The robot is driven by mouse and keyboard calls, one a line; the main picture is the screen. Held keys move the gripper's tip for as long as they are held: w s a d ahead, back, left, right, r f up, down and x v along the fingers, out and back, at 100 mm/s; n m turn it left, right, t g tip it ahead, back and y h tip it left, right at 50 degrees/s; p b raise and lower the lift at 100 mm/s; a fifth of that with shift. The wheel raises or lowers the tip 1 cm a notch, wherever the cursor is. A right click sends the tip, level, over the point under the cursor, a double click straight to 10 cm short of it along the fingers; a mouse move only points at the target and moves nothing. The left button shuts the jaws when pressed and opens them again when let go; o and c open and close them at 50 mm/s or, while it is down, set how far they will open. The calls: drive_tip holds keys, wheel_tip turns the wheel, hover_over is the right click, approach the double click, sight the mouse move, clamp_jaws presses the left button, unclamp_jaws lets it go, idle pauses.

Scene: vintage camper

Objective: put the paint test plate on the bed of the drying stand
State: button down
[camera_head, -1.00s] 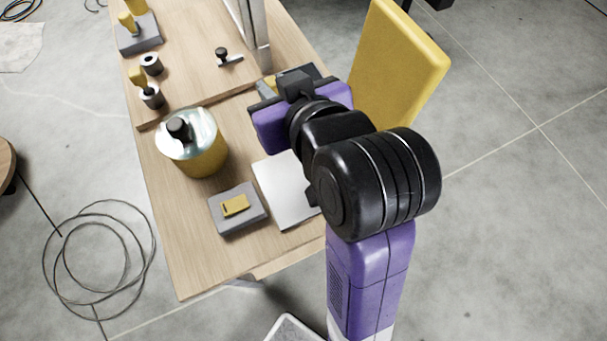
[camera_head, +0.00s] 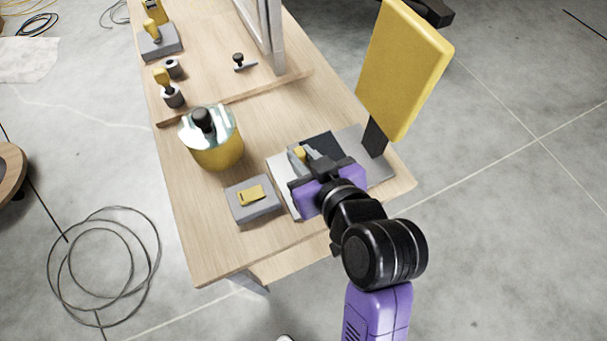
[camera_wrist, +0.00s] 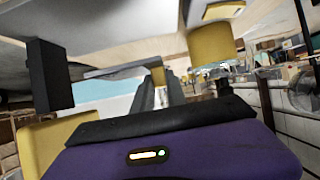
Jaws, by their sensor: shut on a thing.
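The drying stand has a low grey bed (camera_head: 378,172) at the table's near right corner, under a tall yellow panel (camera_head: 402,70) on a black post. My gripper (camera_head: 306,157) is low over the stand and shut. A small yellow piece (camera_head: 298,152) shows between its fingers; I take it as part of the paint test plate. In the wrist view, this yellow piece (camera_wrist: 157,76) sits between the fingers (camera_wrist: 160,97), and a pale blue flat strip (camera_wrist: 108,93) shows beside them. Most of the plate is hidden, and I cannot tell whether it touches the bed.
A yellow can (camera_head: 216,150) with a shiny top and black knob stands left of the stand. A grey block with a yellow tab (camera_head: 251,195) lies close by. A metal frame (camera_head: 268,35) and small tools are farther back. The table's front left is bare.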

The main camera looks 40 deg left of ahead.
drive_tip(key=shift+f, duration=3.8)
drive_tip(key=shift+f, duration=0.15)
drive_tip(key=c, duration=1.3)
unclamp_jaws()
drive_tip(key=shift+c, duration=0.2)
drive_tip(key=shift+r, duration=0.25)
drive_tip(key=v, duration=1.2)
drive_tip(key=shift+b, duration=0.35)
